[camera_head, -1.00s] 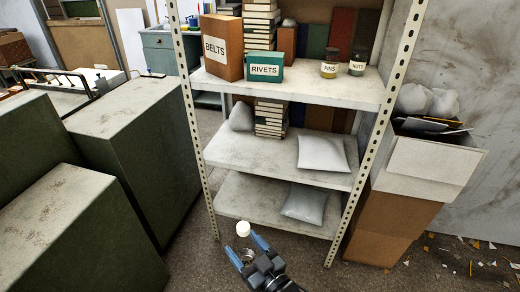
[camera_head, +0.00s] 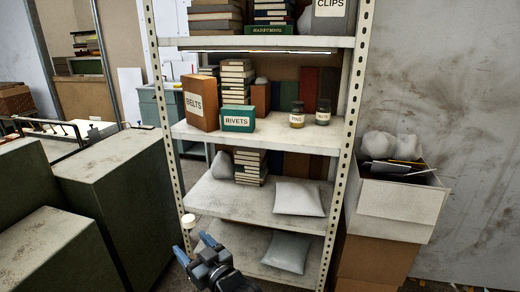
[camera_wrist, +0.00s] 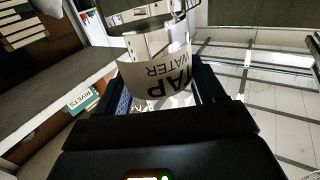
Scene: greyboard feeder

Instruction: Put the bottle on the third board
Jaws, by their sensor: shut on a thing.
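My gripper (camera_head: 194,246) is low in the head view, in front of the shelf's left post. It is shut on the bottle, whose white cap (camera_head: 188,220) shows above the fingers. In the wrist view the clear bottle (camera_wrist: 158,75) has a white "TAP WATER" label between the fingers. The shelf shows a top board (camera_head: 330,43), a board below it (camera_head: 255,143), a lower board (camera_head: 245,203) and a lowest board (camera_head: 245,262). The bottle's lower part is hidden in the head view.
The upper middle board holds a BELTS box (camera_head: 201,102), a RIVETS box (camera_head: 238,118) and two jars (camera_head: 297,115), with free room in front. Below lie books and a pillow (camera_head: 298,197); another pillow (camera_head: 287,252) lies lowest. Green cabinets (camera_head: 120,200) stand left.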

